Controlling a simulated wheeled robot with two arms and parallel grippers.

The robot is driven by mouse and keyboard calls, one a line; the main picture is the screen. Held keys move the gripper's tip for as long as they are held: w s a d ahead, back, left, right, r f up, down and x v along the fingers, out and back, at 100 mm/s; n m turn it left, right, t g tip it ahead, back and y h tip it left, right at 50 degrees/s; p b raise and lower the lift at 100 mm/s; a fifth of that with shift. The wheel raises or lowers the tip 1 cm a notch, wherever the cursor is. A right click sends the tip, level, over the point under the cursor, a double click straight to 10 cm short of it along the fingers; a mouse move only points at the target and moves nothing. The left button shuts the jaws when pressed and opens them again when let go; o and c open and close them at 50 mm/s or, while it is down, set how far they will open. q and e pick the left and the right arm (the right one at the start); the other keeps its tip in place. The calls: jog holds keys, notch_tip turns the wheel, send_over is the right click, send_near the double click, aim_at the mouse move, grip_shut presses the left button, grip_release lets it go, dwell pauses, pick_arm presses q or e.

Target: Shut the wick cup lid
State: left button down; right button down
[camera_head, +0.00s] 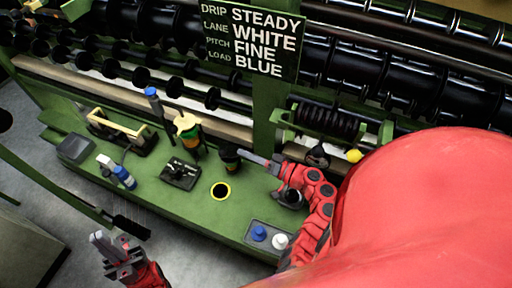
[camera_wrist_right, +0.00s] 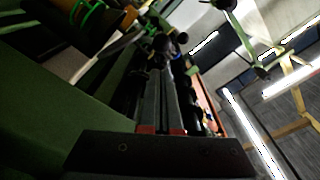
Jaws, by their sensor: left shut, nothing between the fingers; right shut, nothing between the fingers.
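A small dark cup (camera_head: 229,160) stands on the green bench, left of my right gripper; I take it as the wick cup, but its lid cannot be made out clearly. My right gripper (camera_head: 243,154) is shut and empty, its tip pointing left close to the cup's upper part; whether they touch cannot be told. In the right wrist view, its long grey fingers (camera_wrist_right: 168,100) lie together. My left gripper (camera_head: 122,246) is shut and empty, low at the left, in front of the bench and well away from the cup.
A lettered sign (camera_head: 252,40) stands before the black rollers.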

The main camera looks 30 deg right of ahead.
aim_at(228, 149)
jog(key=p+x, duration=0.1)
jog(key=x, duration=0.3)
jog(key=shift+n, duration=0.8)
jog(key=f+b, duration=0.1)
jog(key=b, duration=0.3)
jog(key=s+a+f+b, duration=0.1)
jog(key=b, duration=0.3)
jog(key=a+f+b, duration=0.1)
jog(key=b, duration=0.2)
jog(key=shift+s+f+b, duration=0.1)
jog(key=shift+s+b, duration=0.2)
jog(key=shift+b, duration=0.1)
